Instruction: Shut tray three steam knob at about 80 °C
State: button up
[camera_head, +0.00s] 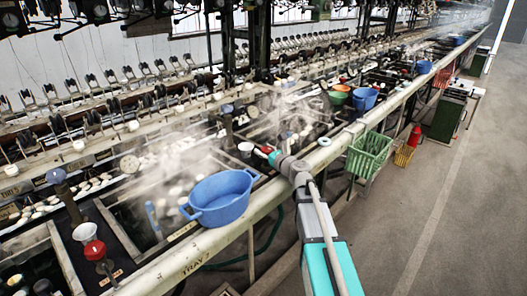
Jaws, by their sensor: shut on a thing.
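My gripper (269,153) reaches from the lower right over the long pale rail to the edge of the basins. Its jaws are small in view and partly hidden by the wrist. A small red piece (265,149) shows at the jaw tips, and they are shut on it; it looks like the steam knob. The rail (232,232) carries the label TRAY 2 (196,266). I cannot make out a tray three label.
A blue tub (221,197) sits on the rail, left of my gripper. A white cup (246,149) is close by. A green crate (369,154) hangs outside the rail. Steam blurs the basins. The grey aisle floor (450,220) at right is clear.

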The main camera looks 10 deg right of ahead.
jog(key=shift+m+t+h, duration=0.4)
jog(key=shift+m+h, duration=0.2)
jog(key=shift+h, duration=0.3)
jog(key=shift+w+d, duration=0.1)
jog(key=o, duration=1)
jog(key=v, duration=1.2)
